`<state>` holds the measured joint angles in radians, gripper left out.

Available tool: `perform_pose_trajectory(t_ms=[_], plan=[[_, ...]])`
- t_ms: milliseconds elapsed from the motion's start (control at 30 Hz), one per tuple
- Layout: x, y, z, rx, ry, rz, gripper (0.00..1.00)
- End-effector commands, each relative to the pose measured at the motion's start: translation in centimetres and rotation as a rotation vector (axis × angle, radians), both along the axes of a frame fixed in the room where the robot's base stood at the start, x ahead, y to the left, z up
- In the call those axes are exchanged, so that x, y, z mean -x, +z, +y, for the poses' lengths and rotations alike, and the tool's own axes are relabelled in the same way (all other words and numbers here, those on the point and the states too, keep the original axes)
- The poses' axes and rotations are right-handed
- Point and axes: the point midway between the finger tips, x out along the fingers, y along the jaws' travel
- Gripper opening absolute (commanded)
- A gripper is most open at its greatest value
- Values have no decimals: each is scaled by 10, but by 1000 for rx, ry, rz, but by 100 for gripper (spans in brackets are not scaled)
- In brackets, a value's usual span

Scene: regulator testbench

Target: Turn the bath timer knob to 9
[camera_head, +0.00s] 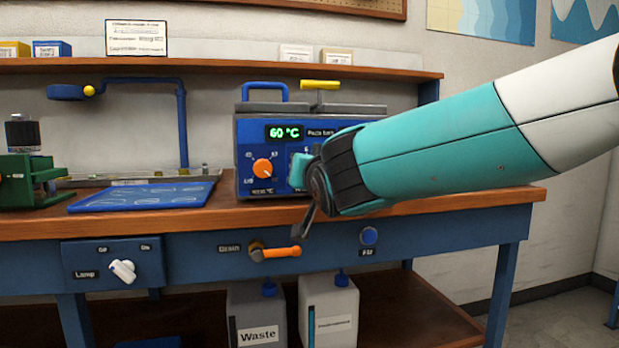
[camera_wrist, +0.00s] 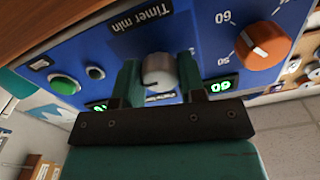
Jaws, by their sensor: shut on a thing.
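The blue bath unit (camera_head: 250,128) stands on the bench, with a green display (camera_head: 285,132) reading 60 °C. In the wrist view the grey timer knob (camera_wrist: 158,70) sits under the upside-down "Timer min" label (camera_wrist: 140,20). My gripper (camera_wrist: 159,66) has its two teal fingers on either side of this knob and is shut on it. The knob's pointer and scale are too hidden to read. Small green digits (camera_wrist: 221,86) show beside the right finger. In the head view my gripper (camera_head: 302,168) is at the panel's front and covers the timer knob.
An orange temperature knob (camera_head: 262,168) is left of my gripper; it also shows in the wrist view (camera_wrist: 263,45). A green button (camera_wrist: 63,84) is on the same panel. A blue mat (camera_head: 140,197) lies left of the bath. An orange drain handle (camera_head: 280,252) sticks out below.

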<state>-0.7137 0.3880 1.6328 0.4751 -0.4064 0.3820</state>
Motion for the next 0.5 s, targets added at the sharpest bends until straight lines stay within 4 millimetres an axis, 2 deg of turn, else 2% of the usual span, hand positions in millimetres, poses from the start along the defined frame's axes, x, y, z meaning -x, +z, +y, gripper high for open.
perform_pose_trajectory(t_ms=[500], plan=[[0, -3, 0, -27, 0, 14, 14]])
